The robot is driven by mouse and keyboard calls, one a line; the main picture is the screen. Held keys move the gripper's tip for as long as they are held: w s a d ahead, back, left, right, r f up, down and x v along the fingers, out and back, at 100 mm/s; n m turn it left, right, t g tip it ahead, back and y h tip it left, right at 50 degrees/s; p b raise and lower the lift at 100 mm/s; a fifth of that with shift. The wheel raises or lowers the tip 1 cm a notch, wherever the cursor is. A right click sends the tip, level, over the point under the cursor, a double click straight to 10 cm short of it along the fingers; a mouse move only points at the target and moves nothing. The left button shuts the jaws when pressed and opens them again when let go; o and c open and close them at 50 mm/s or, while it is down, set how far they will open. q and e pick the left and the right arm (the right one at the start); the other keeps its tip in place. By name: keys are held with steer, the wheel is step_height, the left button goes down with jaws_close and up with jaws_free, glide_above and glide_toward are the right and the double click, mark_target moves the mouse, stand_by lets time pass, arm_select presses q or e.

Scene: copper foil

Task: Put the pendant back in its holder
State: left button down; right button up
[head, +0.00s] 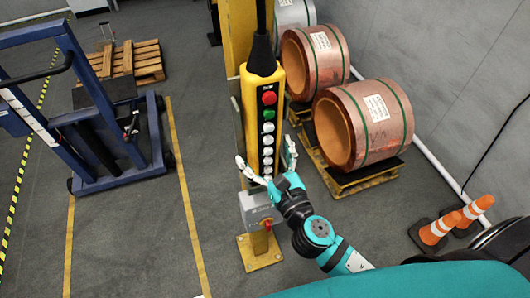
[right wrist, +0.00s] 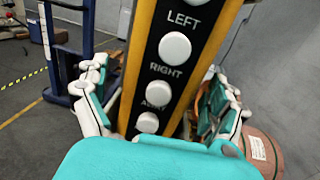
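The pendant (head: 268,110) is a tall yellow control box with a black face, a red button, a green button and several white buttons. It hangs upright from a thick black cable (head: 261,18), in front of a yellow post. My right gripper (head: 265,155) is at its lower end, with one finger on each side. The fingers are spread, and a gap shows beside the pendant. The right wrist view shows the pendant's lower buttons (right wrist: 167,60) close up between the open fingers (right wrist: 158,100). The holder cannot be made out clearly behind the pendant. My left gripper is out of view.
The yellow post (head: 238,35) stands on a floor plate (head: 260,262) and carries a grey switch box (head: 252,203). Copper coils (head: 364,125) on pallets stand right. Orange cones (head: 440,228) are at lower right. A blue lift frame (head: 85,95) stands left, with clear floor between.

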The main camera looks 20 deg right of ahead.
steer(key=shift+f, duration=0.2)
steer(key=shift+s, duration=0.25)
steer(key=s+d, duration=0.2)
steer(key=s, duration=0.9)
steer(key=s+d+f+m+g+h+b, duration=0.1)
steer(key=d+f+m+g, duration=0.3)
steer(key=f, duration=0.7)
steer(key=s+f+m+g+h, duration=0.15)
steer(key=f+m, duration=0.35)
steer(key=f, duration=0.7)
steer(key=s+d+f+m+g+b, duration=0.1)
steer(key=s+d+f+m+g, duration=0.3)
steer(key=f, duration=0.7)
steer(key=s+f+m+g, duration=0.3)
steer(key=s+f+m, duration=0.6)
steer(key=f+m, duration=0.2)
steer(key=s+f+m+g+b, duration=0.1)
steer(key=s+f+m+g, duration=0.3)
steer(key=s+f+m, duration=0.6)
step_height(320, 180, down, 3)
steer(key=shift+s+d+m, duration=0.15)
steer(key=shift+m, duration=0.25)
